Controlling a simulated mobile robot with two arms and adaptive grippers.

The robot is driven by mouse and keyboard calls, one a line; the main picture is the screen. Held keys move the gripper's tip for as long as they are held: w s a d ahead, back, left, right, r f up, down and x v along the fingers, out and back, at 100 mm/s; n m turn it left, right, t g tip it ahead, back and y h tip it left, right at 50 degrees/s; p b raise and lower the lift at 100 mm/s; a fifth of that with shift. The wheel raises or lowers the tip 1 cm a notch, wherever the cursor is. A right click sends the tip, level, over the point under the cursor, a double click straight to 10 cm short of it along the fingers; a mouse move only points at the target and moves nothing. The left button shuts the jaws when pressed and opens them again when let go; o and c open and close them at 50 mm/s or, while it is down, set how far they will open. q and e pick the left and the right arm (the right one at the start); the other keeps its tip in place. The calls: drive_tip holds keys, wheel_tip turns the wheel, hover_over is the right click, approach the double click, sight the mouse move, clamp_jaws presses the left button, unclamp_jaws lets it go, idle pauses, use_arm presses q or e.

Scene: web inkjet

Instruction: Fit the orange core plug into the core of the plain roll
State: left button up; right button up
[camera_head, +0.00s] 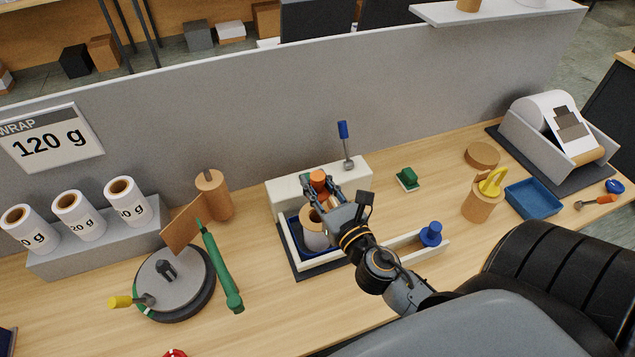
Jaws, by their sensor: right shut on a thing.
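The orange core plug (318,178) is between the fingers of my right gripper (322,190), which is shut on it. My gripper and wrist hide part of the roll's right side and the fixture. My left gripper is not in view.
A lever with a blue handle (343,130) rises behind the fixture. A blue knob (431,234) stands at its right arm. Left are a round grey turntable (180,285), a green bar (221,265) and labelled rolls (78,215). A blue tray (534,198) lies right.

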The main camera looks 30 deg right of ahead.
drive_tip(key=shift+f+b, duration=1.6)
drive_tip(key=shift+f, duration=0.5)
drive_tip(key=shift+f+b, duration=1.35)
drive_tip(key=shift+f, duration=0.3)
drive_tip(key=shift+r, duration=0.1)
drive_tip(key=shift+r+p, duration=1.2)
drive_tip(key=shift+p, duration=0.15)
idle(1.1)
drive_tip(key=shift+f+b, duration=1.05)
drive_tip(key=shift+f, duration=0.25)
